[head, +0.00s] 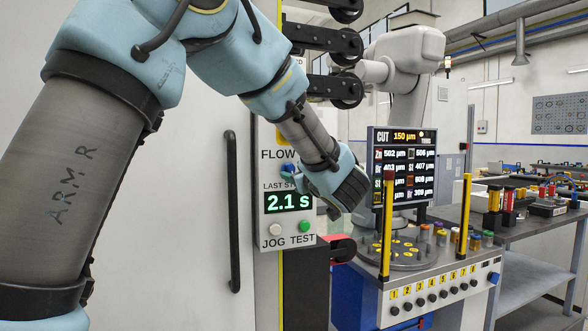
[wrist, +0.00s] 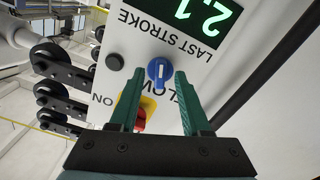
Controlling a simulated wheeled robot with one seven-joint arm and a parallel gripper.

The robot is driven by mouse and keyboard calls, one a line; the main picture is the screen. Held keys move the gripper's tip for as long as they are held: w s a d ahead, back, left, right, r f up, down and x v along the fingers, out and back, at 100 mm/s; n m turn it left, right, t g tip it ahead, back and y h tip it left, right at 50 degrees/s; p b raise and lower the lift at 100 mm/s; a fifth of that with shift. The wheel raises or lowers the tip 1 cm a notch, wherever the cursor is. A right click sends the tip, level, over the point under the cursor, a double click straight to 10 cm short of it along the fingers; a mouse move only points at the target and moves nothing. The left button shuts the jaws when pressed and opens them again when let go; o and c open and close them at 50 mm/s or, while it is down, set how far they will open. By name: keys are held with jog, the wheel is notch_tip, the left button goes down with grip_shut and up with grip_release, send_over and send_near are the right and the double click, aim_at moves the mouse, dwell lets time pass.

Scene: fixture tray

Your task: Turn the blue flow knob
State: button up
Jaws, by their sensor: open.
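The blue flow knob (wrist: 159,72) is on a white panel, below the upside-down "LAST STROKE" label in the wrist view. It has a paler pointer bar. Its blue edge also shows in the head view (head: 289,168), partly covered by my wrist. My gripper (wrist: 160,73) is open, with one green finger on each side of the knob in the wrist view. Small gaps show between the fingers and the knob. I cannot tell how deep the fingertips reach.
A red knob on a yellow plate (wrist: 138,119) and a black button (wrist: 115,62) are close to the fingers. The panel's display (head: 289,201) reads 2.1 s, above a white button (head: 275,229) and a green button (head: 304,226). A black handle (head: 232,211) is on the left.

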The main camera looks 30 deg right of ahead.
jog(key=shift+w, duration=0.3)
jog(key=shift+c, duration=0.4)
grip_shut()
